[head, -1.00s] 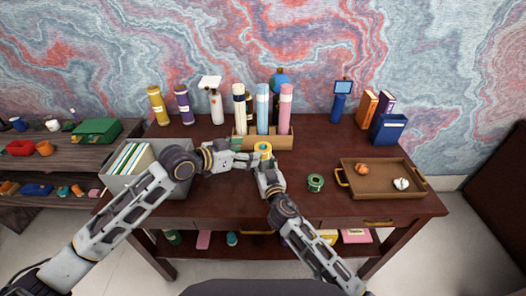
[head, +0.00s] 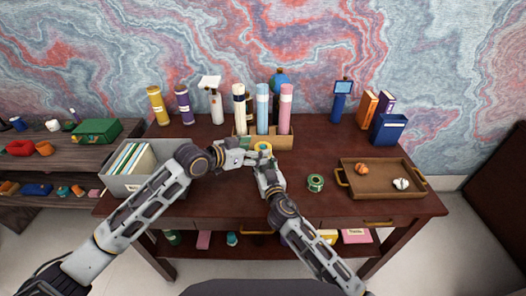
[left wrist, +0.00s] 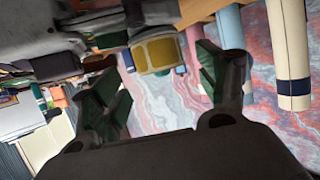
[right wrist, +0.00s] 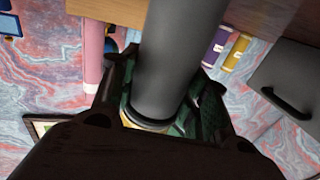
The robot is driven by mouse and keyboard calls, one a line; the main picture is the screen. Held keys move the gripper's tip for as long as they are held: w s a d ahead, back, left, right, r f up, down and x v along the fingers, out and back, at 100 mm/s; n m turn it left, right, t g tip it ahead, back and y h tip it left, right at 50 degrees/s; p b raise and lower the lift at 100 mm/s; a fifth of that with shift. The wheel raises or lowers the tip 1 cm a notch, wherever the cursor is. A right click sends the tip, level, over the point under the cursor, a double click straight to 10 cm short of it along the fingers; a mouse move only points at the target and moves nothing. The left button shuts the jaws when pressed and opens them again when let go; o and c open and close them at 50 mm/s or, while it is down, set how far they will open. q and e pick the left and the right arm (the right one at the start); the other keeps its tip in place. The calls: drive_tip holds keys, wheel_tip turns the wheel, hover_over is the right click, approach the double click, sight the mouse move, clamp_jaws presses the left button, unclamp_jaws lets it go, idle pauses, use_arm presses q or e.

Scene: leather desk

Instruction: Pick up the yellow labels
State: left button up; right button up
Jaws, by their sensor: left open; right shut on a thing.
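The yellow labels (head: 263,147) are a small yellow roll at the middle of the desk, held up in my right gripper (head: 264,160), just in front of the wooden holder. In the left wrist view the yellow labels (left wrist: 157,54) show as a yellow face beyond and between the parted fingers of my left gripper (left wrist: 160,78). My left gripper (head: 252,157) is open and close beside the right one; I see no grip on the roll. In the right wrist view a grey cylinder hides most of what lies between my right gripper's fingers (right wrist: 155,112).
A wooden holder (head: 241,142) with upright tubes stands just behind. A green roll (head: 315,183) lies to the right, before a brown tray (head: 375,190). A grey file box (head: 125,186) is at the left.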

sight(261, 147)
use_arm(q)
drive_tip(key=shift+r+x, duration=0.25)
drive_tip(key=shift+x, duration=2.25)
drive_tip(key=c, duration=1.1)
